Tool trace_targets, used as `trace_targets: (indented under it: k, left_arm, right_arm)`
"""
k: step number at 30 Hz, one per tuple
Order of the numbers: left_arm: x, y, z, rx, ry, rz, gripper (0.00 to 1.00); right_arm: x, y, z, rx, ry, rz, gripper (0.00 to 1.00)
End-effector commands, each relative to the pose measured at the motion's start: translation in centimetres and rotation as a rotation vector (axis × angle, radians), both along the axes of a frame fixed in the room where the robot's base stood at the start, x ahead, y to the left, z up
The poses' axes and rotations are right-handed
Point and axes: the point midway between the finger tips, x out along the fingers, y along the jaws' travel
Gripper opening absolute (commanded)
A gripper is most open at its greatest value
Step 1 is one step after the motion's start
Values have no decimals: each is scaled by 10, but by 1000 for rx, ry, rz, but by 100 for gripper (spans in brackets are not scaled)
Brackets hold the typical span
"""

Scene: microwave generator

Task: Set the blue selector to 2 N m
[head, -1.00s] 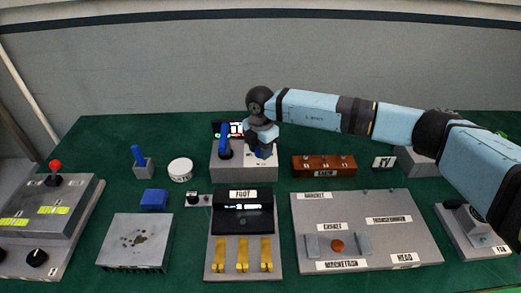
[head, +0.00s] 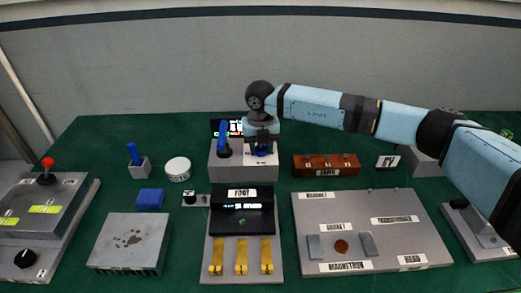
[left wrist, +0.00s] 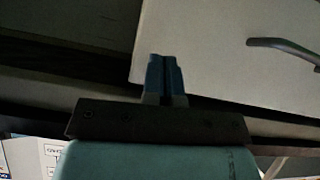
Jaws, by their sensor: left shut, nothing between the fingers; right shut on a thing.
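The blue selector (head: 264,153) sits on top of the grey box (head: 243,172) at the back middle of the table. My right gripper (head: 263,146) points down over it and is shut on it; the fingers hide much of the selector, and its setting is too small to read. A blue upright handle (head: 223,138) stands on the same box, left of the gripper, with a lit display (head: 229,127) behind. In the left wrist view my left gripper (left wrist: 165,60) is shut and empty, away from the table objects.
A brown block (head: 326,165) stands right of the box, and a white round disc (head: 178,168) stands left. A panel with yellow levers (head: 241,257) is in front. A large grey plate (head: 400,240) lies front right.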

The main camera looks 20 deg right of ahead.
Motion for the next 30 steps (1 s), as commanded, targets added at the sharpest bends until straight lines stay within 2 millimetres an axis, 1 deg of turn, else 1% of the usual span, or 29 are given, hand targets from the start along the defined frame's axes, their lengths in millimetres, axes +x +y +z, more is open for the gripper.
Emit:
trace_targets:
  k: [1,8,18,24,30]
  left_arm:
    - [1,0,-3,2,-4,-1,0]
    - [3,0,-2,8,-26,-10,0]
    - [1,1,-12,21,-31,-23,0]
    - [2,-1,-10,18,-44,-23,0]
    - [3,-2,-12,17,-47,-22,0]
  right_arm:
    - [1,0,-1,1,-2,42,14]
    - [1,0,-1,0,-3,260,14]
    - [1,0,-1,0,-3,576,14]
    - [1,0,0,1,-4,730,14]
    - [1,0,1,0,-4,841,14]
